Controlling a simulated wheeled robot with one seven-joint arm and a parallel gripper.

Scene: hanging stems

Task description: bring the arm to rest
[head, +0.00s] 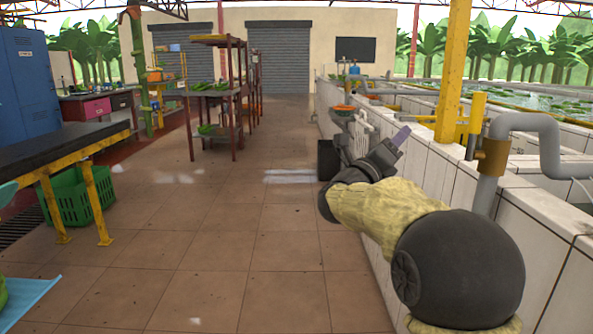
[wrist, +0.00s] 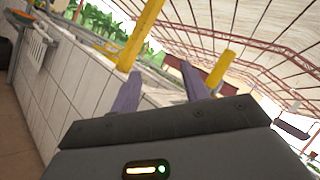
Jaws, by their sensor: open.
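My arm reaches forward along the white tiled tank wall (head: 425,165) in the head view, its links grey and yellow-covered. My gripper (head: 401,137) is at the far end of the arm, small in the head view, close to the wall. In the wrist view my gripper (wrist: 158,92) shows its two purple-grey fingers well apart, with nothing between them. The tiled wall and a yellow post show behind the fingers, and the roof fills the upper right. Whether the gripper touches the wall cannot be told.
A yellow post (head: 453,70) and a grey pipe (head: 530,122) stand at the wall on the right. A dark-topped table (head: 60,145) with a green crate (head: 75,200) is at left. Shelving (head: 215,95) stands farther back. The tiled floor (head: 230,240) between is clear.

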